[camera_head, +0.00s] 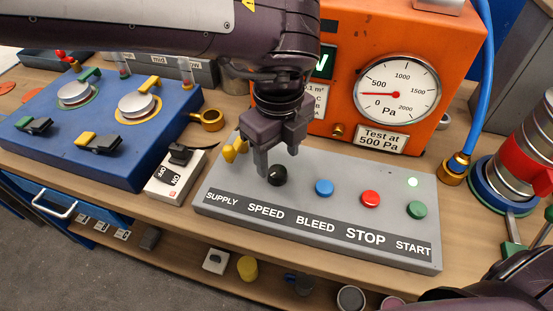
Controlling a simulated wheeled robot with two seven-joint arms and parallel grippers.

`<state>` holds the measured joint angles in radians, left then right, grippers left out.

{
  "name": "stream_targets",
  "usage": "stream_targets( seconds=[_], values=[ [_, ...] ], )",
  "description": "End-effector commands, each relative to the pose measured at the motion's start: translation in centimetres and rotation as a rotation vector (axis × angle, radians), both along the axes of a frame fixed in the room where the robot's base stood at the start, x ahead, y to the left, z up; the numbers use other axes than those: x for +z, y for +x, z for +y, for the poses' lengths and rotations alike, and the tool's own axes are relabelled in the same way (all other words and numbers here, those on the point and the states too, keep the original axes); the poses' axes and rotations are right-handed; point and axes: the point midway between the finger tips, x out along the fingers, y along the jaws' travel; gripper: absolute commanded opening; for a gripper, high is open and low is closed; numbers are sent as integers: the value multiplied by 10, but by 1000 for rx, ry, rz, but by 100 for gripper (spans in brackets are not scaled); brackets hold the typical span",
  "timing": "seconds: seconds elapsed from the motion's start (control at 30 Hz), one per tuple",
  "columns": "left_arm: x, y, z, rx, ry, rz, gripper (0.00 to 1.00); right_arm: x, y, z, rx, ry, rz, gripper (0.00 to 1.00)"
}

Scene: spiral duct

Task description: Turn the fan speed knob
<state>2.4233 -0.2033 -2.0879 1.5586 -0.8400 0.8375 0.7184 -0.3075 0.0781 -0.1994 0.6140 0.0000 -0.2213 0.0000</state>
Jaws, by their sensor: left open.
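The fan speed knob (278,175) is a small black round knob on the grey control panel (330,205), above the label SPEED. My left gripper (276,164) points down from above, open, with its fingers at or just above the knob. One finger reaches down just left of the knob. I cannot tell whether it touches. My right gripper is not in view; only a dark part of my right arm shows at the bottom right corner.
A yellow supply handle (234,149) stands left of the knob. Blue (324,187), red (370,199) and green (417,209) buttons lie to its right. Behind is an orange box with a pressure gauge (398,92). A white switch box (173,178) and blue panel (90,150) are left.

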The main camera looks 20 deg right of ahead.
Motion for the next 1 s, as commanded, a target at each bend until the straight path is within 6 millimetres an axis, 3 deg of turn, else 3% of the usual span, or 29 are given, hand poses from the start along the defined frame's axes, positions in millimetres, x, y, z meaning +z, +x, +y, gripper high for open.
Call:
stream_targets(
  seconds=[0.17, 0.43, 0.6, 0.93, 1.0],
  values=[
    [-26, 0, 0, 0, 1, 3, 55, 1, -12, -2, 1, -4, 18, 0],
    [-39, 0, 0, 0, -1, 0, 55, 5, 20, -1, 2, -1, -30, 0],
    [-39, 0, 0, 0, -1, 0, 53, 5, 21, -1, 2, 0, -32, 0],
    [-38, 0, 0, 0, -1, 0, 10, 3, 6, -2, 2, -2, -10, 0],
    [-38, 0, 0, 0, -1, 0, 10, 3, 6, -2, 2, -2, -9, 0]
  ],
)
